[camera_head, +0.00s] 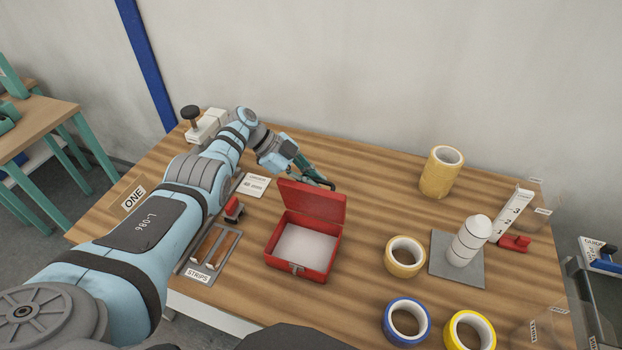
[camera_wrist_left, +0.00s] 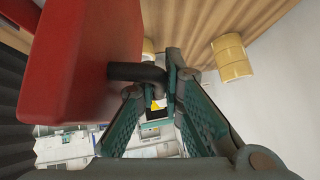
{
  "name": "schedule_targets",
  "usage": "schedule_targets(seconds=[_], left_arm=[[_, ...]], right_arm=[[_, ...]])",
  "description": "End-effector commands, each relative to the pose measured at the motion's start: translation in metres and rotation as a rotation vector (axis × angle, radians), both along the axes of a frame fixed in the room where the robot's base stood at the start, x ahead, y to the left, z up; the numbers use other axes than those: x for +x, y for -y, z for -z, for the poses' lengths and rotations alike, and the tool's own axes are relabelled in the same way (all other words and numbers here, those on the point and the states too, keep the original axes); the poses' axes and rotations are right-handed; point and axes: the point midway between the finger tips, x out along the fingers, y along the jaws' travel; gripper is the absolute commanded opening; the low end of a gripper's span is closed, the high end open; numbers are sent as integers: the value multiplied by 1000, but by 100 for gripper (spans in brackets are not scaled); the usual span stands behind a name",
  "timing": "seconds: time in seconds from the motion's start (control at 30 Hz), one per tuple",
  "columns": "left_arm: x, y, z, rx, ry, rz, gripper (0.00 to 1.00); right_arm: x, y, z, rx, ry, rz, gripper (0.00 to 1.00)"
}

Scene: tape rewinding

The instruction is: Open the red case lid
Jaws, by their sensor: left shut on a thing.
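The red case (camera_head: 303,268) sits on the wooden table with its lid (camera_head: 312,202) raised, standing up at the back of the case and tilted slightly back. Its pale inside shows and looks empty. My left gripper (camera_head: 325,184) is behind the lid and partly hidden by it. In the left wrist view, the gripper (camera_wrist_left: 158,88) is shut on a black handle (camera_wrist_left: 130,72) beside the red lid (camera_wrist_left: 85,60). My right gripper is not in view.
A strips tray (camera_head: 208,252) and a small red-topped item lie left of the case. Tape rolls, blue (camera_head: 407,318), yellow (camera_head: 470,331) and tan (camera_head: 405,256), stand to the right, with a white domed post (camera_head: 468,241) on a grey plate.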

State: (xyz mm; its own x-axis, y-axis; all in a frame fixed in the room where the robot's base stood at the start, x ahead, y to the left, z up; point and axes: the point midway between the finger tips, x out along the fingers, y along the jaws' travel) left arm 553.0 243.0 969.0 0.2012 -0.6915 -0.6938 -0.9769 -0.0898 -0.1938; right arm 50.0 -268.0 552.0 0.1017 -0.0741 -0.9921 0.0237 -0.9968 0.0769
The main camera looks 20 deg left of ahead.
Motion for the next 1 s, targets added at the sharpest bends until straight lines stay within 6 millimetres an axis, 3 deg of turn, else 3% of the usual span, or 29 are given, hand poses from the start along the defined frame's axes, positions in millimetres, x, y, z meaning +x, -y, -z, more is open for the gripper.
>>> schedule_targets(seconds=[0.93,0.97,1.0], left_arm=[[-4,0,5,1,-11,0,0],[-4,-1,5,1,-11,0,13],[-4,-1,5,1,-11,-1,18]], right_arm=[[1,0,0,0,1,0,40],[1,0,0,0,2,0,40],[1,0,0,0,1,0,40]])
